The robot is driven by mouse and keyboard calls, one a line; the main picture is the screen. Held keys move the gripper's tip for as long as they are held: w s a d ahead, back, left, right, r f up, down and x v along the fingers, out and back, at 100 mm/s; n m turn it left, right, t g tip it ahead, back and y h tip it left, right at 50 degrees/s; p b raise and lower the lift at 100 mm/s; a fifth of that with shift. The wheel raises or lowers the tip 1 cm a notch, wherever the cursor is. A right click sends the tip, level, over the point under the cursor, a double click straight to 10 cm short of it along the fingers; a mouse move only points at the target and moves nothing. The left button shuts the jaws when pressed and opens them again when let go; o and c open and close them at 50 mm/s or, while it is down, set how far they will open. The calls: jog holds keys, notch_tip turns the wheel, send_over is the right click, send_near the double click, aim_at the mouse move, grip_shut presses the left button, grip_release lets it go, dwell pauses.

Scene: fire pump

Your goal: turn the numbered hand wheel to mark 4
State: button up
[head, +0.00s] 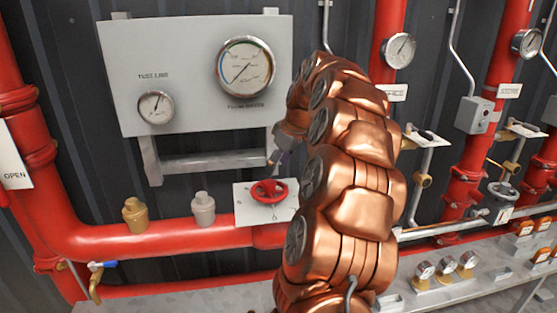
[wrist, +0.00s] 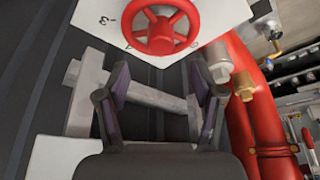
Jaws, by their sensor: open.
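The red hand wheel (head: 268,191) sits on a pale plate (head: 246,213) above the red pipe. In the wrist view the wheel (wrist: 165,26) is at the top centre, with its spokes and hub in sight and its top rim near the picture edge. On the plate (wrist: 104,34) there, a mark that reads like 3 shows left of the wheel; another mark by the lower rim is too small to read. My gripper (wrist: 165,82) is open, with its fingers spread and nothing between them. In the head view my gripper (head: 276,158) is just above the wheel, apart from it, partly hidden by my arm.
A gauge panel (head: 190,60) with two dials is above, its grey bracket (head: 210,162) below it. A brass fitting (head: 135,215) and a grey fitting (head: 203,208) stand on the red pipe (head: 150,240) left of the wheel. More red pipes and valves are at right.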

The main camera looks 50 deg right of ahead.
aim_at(270, 181)
jog(key=shift+p+x, duration=1)
jog(key=shift+x, duration=2.3)
jog(key=shift+a, duration=0.1)
grip_shut()
jog(key=shift+f+n+b, duration=0.2)
jog(key=shift+n+b, duration=0.2)
jog(key=shift+b, duration=0.2)
jog(key=n+y+b, duration=0.1)
jog(key=n+b, duration=0.1)
jog(key=n, duration=0.1)
jog(key=shift+r+g+y, duration=0.1)
jog(key=shift+g+y, duration=0.2)
jog(key=shift+n+g+y, duration=0.5)
jog(key=shift+n+y, duration=0.1)
jog(key=shift+n, duration=1.5)
jog(key=shift+r, duration=0.1)
